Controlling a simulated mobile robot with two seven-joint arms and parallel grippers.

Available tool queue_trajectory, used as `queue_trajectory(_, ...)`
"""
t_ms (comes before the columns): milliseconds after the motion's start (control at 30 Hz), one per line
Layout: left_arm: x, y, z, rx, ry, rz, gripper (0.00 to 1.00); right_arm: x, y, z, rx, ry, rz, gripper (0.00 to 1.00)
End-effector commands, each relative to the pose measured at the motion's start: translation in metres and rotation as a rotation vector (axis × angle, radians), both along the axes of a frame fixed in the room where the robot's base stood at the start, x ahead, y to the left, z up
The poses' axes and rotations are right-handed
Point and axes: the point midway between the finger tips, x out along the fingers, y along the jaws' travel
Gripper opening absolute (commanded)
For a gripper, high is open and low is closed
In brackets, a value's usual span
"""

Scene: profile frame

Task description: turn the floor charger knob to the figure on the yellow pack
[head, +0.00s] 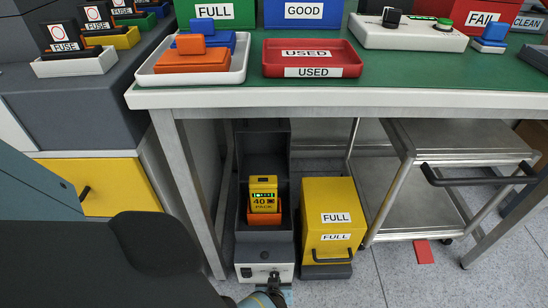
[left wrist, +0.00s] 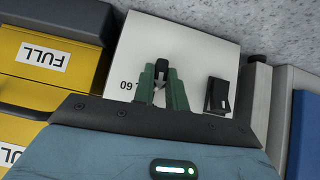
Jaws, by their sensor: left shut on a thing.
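The floor charger (head: 243,230) stands on the floor under the bench. The yellow pack (head: 263,184) sits upright in it, with the figure 40 and small green lights. The charger's white front panel (head: 246,272) also shows in the left wrist view (left wrist: 190,45). There my left gripper (left wrist: 163,72) has its green fingers shut on the black knob (left wrist: 161,66). In the head view my left gripper (head: 274,281) is at the panel. My right gripper is out of view.
A black rocker switch (left wrist: 217,96) is beside the knob. A yellow box (head: 333,200) marked FULL stands right of the charger. A steel trolley (head: 420,150) and a red card (head: 424,251) are further right. The bench leg (head: 190,190) is close on the left.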

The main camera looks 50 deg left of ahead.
Motion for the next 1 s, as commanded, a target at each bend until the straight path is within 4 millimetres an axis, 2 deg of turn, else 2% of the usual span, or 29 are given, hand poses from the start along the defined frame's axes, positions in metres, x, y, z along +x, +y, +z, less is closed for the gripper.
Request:
queue_trajectory(33,0.0044,0.003,0.0019,0.009,0.0,0.0,0.0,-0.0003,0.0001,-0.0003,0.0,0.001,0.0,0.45)
queue_trajectory(900,0.0074,0.0061,0.004,0.048,0.031,0.0,0.0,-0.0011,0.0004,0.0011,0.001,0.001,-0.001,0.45)
queue_trajectory(933,0.0075,0.0062,0.004,0.048,0.03,0.0,0.15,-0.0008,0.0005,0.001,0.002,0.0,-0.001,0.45)
queue_trajectory(1000,0.0076,0.0063,0.0042,0.048,0.03,0.001,0.24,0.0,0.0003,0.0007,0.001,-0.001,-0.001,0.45)
